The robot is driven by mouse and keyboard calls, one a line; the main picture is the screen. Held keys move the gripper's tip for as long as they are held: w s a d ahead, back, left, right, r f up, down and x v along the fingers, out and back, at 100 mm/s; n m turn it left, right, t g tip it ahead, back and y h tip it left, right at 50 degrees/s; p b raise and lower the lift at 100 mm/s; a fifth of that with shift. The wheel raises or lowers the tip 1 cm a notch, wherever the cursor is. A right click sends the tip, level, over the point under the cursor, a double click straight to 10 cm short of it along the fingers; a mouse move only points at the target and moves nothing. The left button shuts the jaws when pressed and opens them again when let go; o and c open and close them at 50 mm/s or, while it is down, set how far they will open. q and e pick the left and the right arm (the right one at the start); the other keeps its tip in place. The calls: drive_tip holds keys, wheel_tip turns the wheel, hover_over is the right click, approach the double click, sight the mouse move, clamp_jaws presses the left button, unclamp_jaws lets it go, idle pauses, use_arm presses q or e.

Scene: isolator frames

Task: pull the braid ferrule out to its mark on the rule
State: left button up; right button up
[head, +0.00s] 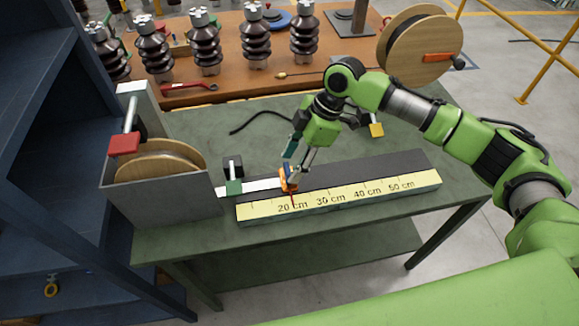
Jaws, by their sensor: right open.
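The orange braid ferrule (285,186) is at the end of the pale flat braid (262,184), above the rule's far edge. A thin red pointer extends from it near the "20 cm" label. The yellow rule (345,196) is labelled 20 to 50 cm and runs along the front of a dark bed (370,172). My right gripper (294,172) is open, its fingers pointing down at the ferrule; whether they touch it is hard to tell. A distinct target mark on the rule cannot be made out. My left gripper is out of view.
A grey box with a wooden reel (155,165) and red-ended lever (124,143) stands left. A green-and-black clamp (233,178) sits over the braid. Dark insulators (255,40) and a wooden spool (418,50) stand behind. The bed is clear right of the ferrule.

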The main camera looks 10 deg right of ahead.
drive_tip(key=v, duration=0.9)
